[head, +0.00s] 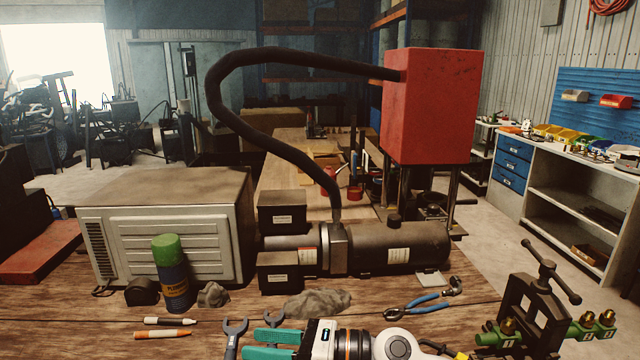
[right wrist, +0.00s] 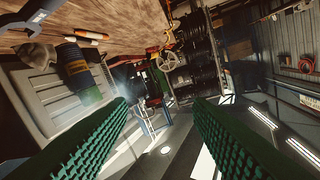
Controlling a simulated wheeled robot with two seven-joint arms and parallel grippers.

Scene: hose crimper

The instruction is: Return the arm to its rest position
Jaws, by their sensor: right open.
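My right gripper (head: 253,343) is low at the front edge of the workbench in the head view, its green fingers pointing left. In the right wrist view its two ridged green fingers (right wrist: 160,112) are wide apart with nothing between them. Part of my right arm shows behind it at the bottom of the head view. The hose crimper's red box (head: 430,105) stands on posts at the back, and a black hose (head: 262,135) arches from it down to a dark cylinder (head: 405,248). My left gripper is not in view.
A wrench (head: 235,328) lies just left of my right gripper. Blue-handled pliers (head: 425,304), a grey rag (head: 318,303), a green-capped can (head: 170,275) and two markers (head: 163,334) are on the bench. A vise-like tool (head: 540,300) with brass fittings stands at the right.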

